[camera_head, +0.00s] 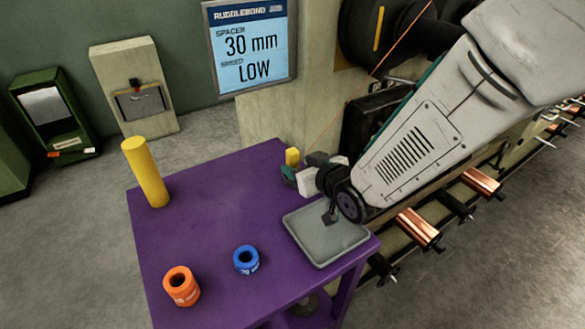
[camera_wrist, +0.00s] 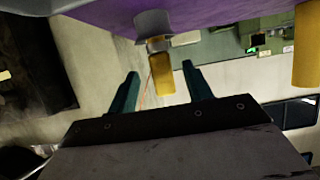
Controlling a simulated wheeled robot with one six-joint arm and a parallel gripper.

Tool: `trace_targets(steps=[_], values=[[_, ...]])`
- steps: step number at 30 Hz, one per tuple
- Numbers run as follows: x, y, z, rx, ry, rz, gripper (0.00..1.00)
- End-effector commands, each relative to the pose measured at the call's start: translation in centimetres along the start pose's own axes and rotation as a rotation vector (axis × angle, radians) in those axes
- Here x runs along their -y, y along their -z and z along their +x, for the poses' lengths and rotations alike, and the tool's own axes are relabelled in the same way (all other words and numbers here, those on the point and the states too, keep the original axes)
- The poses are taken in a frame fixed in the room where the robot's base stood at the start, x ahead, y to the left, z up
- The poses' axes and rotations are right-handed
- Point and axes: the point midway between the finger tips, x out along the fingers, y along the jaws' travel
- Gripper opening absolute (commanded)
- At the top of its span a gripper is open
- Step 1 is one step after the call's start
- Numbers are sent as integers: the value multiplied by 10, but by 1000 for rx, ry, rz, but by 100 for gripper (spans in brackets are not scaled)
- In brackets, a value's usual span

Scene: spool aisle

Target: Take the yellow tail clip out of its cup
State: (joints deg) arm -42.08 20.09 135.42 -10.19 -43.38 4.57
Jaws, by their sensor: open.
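The yellow tail clip (camera_wrist: 164,78) sticks out of a small grey cup (camera_wrist: 155,23) in the wrist view, where the picture is upside down. My gripper (camera_wrist: 161,72) is open, its two teal fingers apart on either side of the clip in the picture. I see a gap on both sides, and cannot tell how deep the clip sits between them. In the head view the clip's yellow top (camera_head: 292,156) shows at the far edge of the purple table, beside my gripper (camera_head: 302,165). The cup is mostly hidden there by the gripper.
The purple table (camera_head: 205,235) holds a yellow post (camera_head: 146,172), an orange ring (camera_head: 181,287), a blue ring (camera_head: 246,260) and a grey tray (camera_head: 325,240) under my arm. A sign (camera_head: 250,46) reads 30 mm, LOW.

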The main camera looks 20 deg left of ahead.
Motion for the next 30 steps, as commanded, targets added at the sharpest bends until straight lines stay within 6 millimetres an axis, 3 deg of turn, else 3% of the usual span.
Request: trace_targets(steps=[12,20,26,30], values=[[2,-1,54,2,-2,1,50],[2,-1,57,2,-2,0,50],[2,-1,57,2,-2,0,0],[2,-1,56,1,-2,0,0]])
